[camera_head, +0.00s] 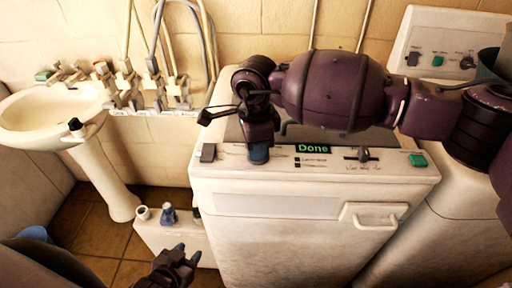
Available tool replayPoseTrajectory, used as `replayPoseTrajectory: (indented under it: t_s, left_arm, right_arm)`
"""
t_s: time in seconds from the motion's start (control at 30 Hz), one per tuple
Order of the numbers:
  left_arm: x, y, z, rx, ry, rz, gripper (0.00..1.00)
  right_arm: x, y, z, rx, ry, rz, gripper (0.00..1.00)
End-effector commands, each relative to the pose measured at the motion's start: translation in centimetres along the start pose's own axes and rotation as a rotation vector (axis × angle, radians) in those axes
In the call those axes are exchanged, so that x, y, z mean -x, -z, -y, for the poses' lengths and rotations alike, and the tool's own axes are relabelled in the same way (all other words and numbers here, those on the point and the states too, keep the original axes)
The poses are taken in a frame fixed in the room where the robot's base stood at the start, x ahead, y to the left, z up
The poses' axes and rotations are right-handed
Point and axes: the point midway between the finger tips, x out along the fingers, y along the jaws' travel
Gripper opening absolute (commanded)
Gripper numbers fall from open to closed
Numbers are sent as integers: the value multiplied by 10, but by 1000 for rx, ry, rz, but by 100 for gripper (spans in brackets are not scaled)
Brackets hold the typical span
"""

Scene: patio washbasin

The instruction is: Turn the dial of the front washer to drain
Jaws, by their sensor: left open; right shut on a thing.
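The front washer (300,232) is a white machine with a top control panel, and a green display (312,149) on it reads "Done". My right gripper (258,156) comes in from the right and points down onto the panel, just left of the display. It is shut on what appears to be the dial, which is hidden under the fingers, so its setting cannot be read. My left gripper (184,254) is open and empty, low in front of the washer's left side.
The panel also holds a grey knob (208,152), a dark switch (363,155) and a green button (417,160). A second machine (455,232) stands close at right. A white pedestal basin (45,125) is at left, with several taps and hoses on the wall behind.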

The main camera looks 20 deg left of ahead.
Motion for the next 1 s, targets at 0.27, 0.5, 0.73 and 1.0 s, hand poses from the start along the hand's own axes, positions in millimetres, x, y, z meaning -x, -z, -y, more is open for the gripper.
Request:
replayPoseTrajectory:
  t_s: [0.27,0.5,0.73,1.0]
  left_arm:
    - [-1,-1,0,0,0,0,43]
    - [-3,1,0,-1,-1,-5,43]
    - [-4,3,-1,-1,-2,-9,43]
    - [-4,3,-1,-1,-2,-9,43]
  right_arm:
    - [0,1,1,-100,0,-2,0]
    - [0,1,1,-123,0,-1,0]
    - [0,1,1,-124,0,-1,0]
    - [0,0,1,-123,0,-1,42]
